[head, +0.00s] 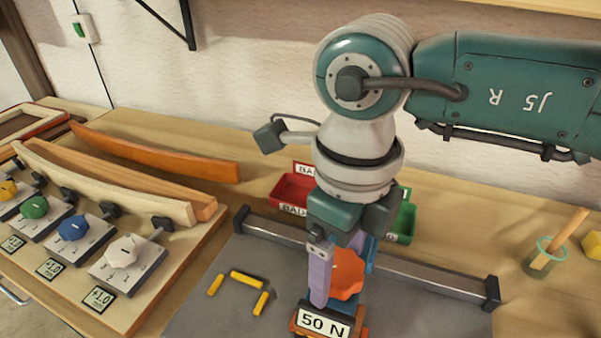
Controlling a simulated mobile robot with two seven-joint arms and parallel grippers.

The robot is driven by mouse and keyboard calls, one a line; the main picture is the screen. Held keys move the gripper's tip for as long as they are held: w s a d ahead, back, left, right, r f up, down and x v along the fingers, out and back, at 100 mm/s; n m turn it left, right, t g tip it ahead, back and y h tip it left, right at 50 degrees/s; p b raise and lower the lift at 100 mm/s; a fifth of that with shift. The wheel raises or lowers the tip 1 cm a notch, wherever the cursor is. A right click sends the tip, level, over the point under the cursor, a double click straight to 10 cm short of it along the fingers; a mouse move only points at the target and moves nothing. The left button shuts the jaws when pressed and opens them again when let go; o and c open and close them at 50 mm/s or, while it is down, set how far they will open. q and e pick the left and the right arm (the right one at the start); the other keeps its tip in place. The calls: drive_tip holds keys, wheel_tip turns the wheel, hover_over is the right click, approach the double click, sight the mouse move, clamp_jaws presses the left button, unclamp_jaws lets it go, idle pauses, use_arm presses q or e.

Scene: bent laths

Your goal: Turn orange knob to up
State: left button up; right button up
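The orange knob (347,274) is at the lower middle of the head view. It sits on a small device with a "50 N" label (323,323) on the grey mat. My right gripper (338,277) reaches down from above with its fingers at the knob. The purple left finger covers the knob's left edge, and the other finger is mostly hidden behind the knob. No clear gap shows between fingers and knob, but I cannot tell whether they press on it. The knob's pointer mark cannot be made out. My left gripper is not in view.
A metal rail (440,276) runs behind the device. A red bin (292,190) and a green bin (405,222) stand further back. Yellow strips (247,280) lie on the mat (205,315). A board with blue (73,228) and white (122,252) knobs and bent laths (155,155) fills the left.

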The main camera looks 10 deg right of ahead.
drive_tip(key=c, duration=1.1)
drive_tip(key=shift+o, duration=0.2)
